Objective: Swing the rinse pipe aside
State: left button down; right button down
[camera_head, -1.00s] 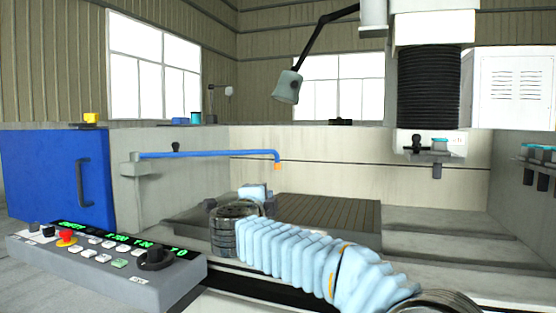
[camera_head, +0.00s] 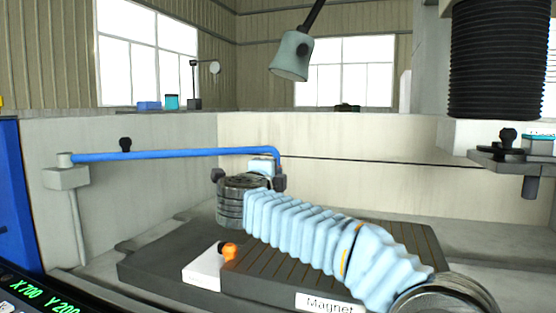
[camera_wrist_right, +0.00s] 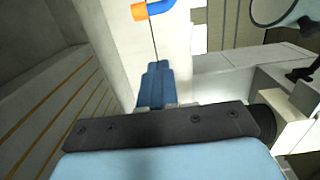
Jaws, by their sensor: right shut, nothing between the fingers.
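The blue rinse pipe (camera_head: 165,154) runs level from a grey bracket (camera_head: 66,176) on the tank's left wall to a downward bend at its right end. In the head view my right gripper (camera_head: 264,165) is in front of that bend and hides the pipe's tip. In the right wrist view the shut blue fingers (camera_wrist_right: 155,76) point towards the pipe's orange nozzle (camera_wrist_right: 139,11) and blue end (camera_wrist_right: 160,6), with a visible gap. Nothing is between the fingers. My left gripper is not in view.
A dark slotted table (camera_head: 150,268) lies below, with a white block (camera_head: 203,268) bearing an orange knob (camera_head: 230,251). A grey lamp (camera_head: 291,56) hangs above. The machine head with black bellows (camera_head: 500,60) is at right. A control panel (camera_head: 22,290) is at lower left.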

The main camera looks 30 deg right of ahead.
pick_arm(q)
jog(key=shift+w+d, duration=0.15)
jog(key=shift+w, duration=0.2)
pick_arm(e)
jog(key=shift+w+d, duration=0.15)
jog(key=shift+w, duration=0.1)
